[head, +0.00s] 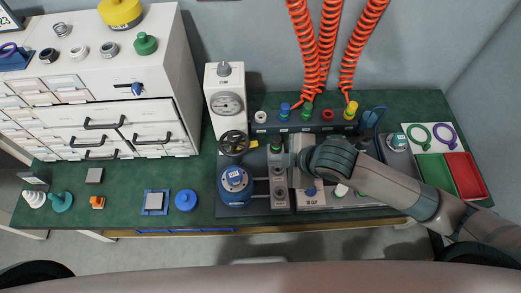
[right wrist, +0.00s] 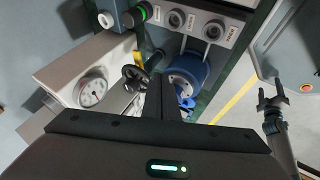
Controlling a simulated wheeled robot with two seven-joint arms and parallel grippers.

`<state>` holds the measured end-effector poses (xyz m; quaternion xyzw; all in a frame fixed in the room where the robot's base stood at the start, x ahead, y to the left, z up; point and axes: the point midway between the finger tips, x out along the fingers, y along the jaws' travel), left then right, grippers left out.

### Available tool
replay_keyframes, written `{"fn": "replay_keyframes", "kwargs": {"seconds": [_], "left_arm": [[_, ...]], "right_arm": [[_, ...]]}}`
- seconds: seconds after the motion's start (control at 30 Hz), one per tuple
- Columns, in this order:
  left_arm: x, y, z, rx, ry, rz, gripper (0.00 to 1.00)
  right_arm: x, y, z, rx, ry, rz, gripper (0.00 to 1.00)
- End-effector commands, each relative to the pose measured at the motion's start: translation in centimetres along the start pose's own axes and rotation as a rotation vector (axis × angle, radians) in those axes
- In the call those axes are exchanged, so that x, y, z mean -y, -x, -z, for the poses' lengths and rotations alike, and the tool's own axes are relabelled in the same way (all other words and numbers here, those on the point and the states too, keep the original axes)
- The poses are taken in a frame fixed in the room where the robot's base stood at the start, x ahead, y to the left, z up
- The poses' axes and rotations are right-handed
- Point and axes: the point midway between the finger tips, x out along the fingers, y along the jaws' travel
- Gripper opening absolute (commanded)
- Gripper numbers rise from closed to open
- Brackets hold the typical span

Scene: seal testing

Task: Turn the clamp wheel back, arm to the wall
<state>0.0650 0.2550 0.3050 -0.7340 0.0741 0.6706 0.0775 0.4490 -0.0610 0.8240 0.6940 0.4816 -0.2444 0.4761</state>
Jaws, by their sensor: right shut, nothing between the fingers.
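The black spoked clamp wheel (head: 233,143) sits in front of the white gauge unit (head: 227,104) and above a blue round vessel (head: 236,186). A yellow piece (head: 253,144) shows at the wheel's right side. In the right wrist view the wheel (right wrist: 134,78) lies just left of my fingertips. My right gripper (head: 285,160) is to the right of the wheel, its fingers (right wrist: 161,80) shut together and empty; I cannot tell whether they touch anything. My left gripper (right wrist: 272,92) is open and empty, seen only in the right wrist view.
Orange coiled hoses (head: 325,45) hang behind the bench over a row of coloured fittings. A white drawer cabinet (head: 165,70) stands at the left. Green and red trays (head: 465,173) lie at the right. The green bench front holds a blue cap (head: 186,200).

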Motion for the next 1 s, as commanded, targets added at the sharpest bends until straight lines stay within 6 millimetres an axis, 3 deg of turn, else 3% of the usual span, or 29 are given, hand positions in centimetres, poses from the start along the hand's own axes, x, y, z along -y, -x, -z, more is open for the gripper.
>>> {"fn": "replay_keyframes", "kwargs": {"seconds": [0.37,0.9,1.0], "left_arm": [[0.0,0.3,0.0,0.0,0.0,0.0,0.66],[0.1,1.4,0.2,-0.001,0.0,0.001,0.66],[0.1,2.0,0.4,-0.002,0.0,0.001,0.66]], "right_arm": [[0.0,-1.6,0.0,0.001,0.0,0.002,0.0],[0.0,-10.0,0.0,0.003,0.0,0.003,0.0],[-1.5,-10.6,0.0,0.003,0.001,0.0,0.0]]}}
